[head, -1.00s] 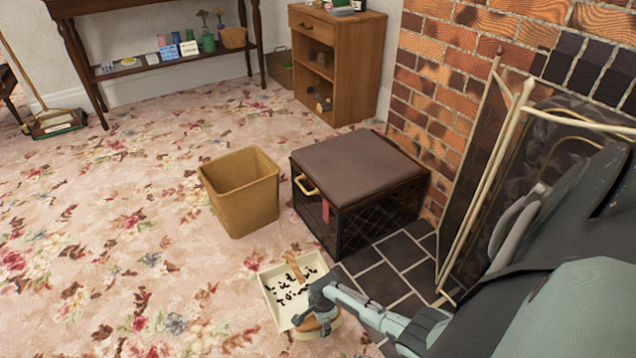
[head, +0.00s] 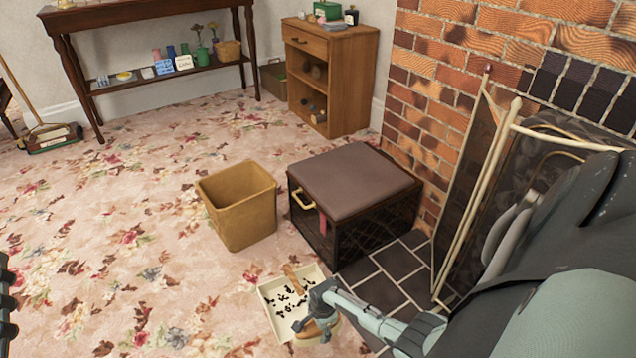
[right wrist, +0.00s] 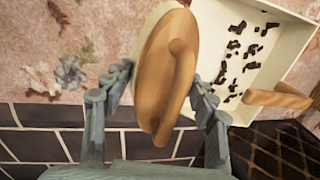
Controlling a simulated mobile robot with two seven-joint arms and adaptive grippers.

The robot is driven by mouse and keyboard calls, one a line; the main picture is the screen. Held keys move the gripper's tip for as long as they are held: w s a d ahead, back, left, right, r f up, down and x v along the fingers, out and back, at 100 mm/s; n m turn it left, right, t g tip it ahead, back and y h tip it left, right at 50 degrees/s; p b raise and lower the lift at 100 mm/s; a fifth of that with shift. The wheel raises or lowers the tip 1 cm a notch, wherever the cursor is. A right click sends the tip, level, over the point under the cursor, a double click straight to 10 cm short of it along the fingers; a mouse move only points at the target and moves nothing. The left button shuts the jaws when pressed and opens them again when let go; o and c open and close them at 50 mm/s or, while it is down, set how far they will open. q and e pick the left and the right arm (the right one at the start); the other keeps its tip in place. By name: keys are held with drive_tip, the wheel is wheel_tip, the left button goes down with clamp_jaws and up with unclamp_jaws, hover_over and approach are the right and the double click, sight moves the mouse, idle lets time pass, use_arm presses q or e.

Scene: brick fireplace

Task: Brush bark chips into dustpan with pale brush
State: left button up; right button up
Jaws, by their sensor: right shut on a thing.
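The dustpan (head: 271,319) is a cream tray with a wooden handle (head: 292,276), lying by the edge of the dark hearth tiles. Dark bark chips (head: 283,300) are scattered on its floor; they also show in the right wrist view (right wrist: 240,27). My right gripper (head: 318,303) is shut on the wooden brush (head: 312,334), beside the near right side of the dustpan. In the right wrist view the brush (right wrist: 165,70) sits between both fingers, with its pale edge on the left. A dark ridged part of my left gripper (head: 6,305) shows at the left edge; its jaws are not clear.
A tan bin (head: 238,210) stands on the floral carpet, left of a dark crate with a brown padded top (head: 355,180). A fire screen (head: 470,190) leans at the right by the brick wall. A wooden cabinet (head: 335,80) and side table stand behind.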

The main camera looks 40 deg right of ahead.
use_arm(q)
drive_tip(key=shift+w+a+f+g+y+p, duration=0.1)
drive_tip(key=shift+w+f+g+y+p, duration=0.1)
drive_tip(key=shift+f+g, duration=0.35)
drive_tip(key=shift+w+a+f+g+y+p, duration=0.15)
drive_tip(key=shift+f+g, duration=0.15)
drive_tip(key=shift+f, duration=0.45)
drive_tip(key=shift+w+f+g+y+p, duration=0.2)
drive_tip(key=shift+f+g, duration=0.25)
drive_tip(key=shift+f, duration=0.2)
